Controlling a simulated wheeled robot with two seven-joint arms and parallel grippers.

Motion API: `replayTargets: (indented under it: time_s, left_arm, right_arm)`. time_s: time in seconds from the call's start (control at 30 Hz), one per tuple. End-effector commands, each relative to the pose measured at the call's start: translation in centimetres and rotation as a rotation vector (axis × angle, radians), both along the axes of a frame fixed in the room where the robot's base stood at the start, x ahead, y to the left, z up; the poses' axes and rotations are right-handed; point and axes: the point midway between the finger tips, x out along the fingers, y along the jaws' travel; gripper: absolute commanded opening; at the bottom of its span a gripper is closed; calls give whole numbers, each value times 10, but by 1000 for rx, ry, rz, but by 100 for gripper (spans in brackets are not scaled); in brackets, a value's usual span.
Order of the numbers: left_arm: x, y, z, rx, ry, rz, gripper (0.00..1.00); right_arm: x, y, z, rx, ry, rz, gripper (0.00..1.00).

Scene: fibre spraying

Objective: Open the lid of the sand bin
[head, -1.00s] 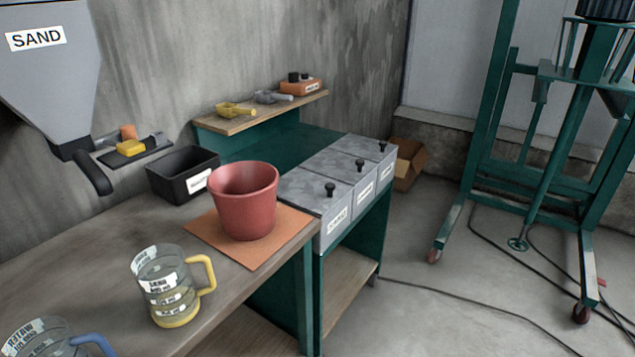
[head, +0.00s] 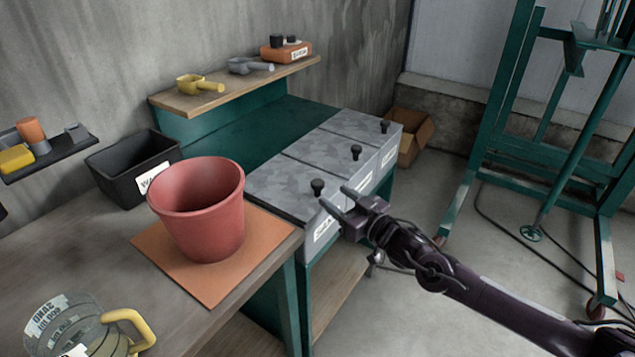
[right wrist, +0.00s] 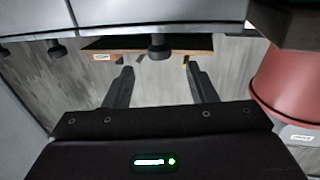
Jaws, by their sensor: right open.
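Three grey metal bins with flat lids stand in a row, each lid with a black knob. The nearest bin's lid (head: 285,187) lies flat and shut, with its knob (head: 317,187) upright near the front edge. The label on its front is partly hidden by my right gripper and hard to read. My right gripper (head: 336,198) is open and empty, just right of this knob. In the right wrist view a black knob (right wrist: 160,48) lies ahead, between the lines of the two spread fingers (right wrist: 160,75). My left gripper is not in view.
A red bucket (head: 200,215) stands on an orange mat (head: 170,268) left of the bins. A black box (head: 120,160), a clear jug (head: 75,325) and a shelf with scoops (head: 235,88) are nearby. A green frame (head: 500,110) stands at right.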

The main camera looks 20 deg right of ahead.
Motion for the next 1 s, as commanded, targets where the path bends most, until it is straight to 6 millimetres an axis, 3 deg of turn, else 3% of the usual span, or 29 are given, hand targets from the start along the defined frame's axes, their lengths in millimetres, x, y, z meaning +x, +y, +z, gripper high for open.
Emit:
replayTargets:
  time_s: [0.2, 0.4, 0.77, 1.0]
  left_arm:
    - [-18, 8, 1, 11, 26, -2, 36]
    - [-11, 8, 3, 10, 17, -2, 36]
    - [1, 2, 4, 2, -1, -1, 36]
    - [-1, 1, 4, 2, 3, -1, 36]
  right_arm:
    - [33, 14, 3, 0, -3, -1, 52]
    - [52, 22, 1, -1, -1, -2, 52]
    - [57, 24, 0, -2, -1, -2, 52]
    - [57, 23, 0, -2, -1, -2, 20]
